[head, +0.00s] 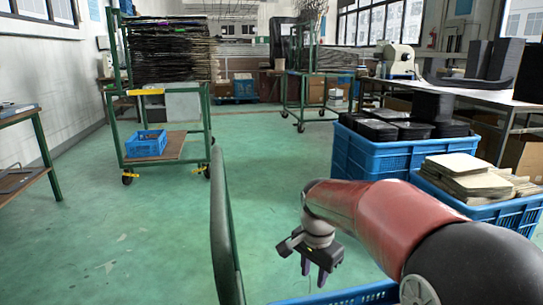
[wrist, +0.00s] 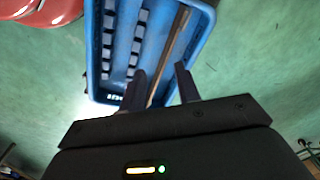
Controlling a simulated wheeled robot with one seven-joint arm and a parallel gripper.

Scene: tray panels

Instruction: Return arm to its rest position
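My gripper (head: 315,278) hangs at the end of my red and black arm in the lower right of the head view, fingers pointing down. Beyond the fingers is a blue crate (wrist: 208,22) with slotted inner walls and a long brownish strip, perhaps a panel edge, along one side. The rim of a blue crate (head: 350,297) also shows below the gripper in the head view. Depth between fingers and crate is hard to judge.
A dark upright curved bar or panel (head: 222,235) stands left of the gripper. Blue crates with black trays (head: 350,158) and stacked tan panels (head: 520,215) stand at right. A green cart (head: 125,120) holds stacked panels and a small blue basket (head: 146,143). Green floor (head: 90,240) is open at left.

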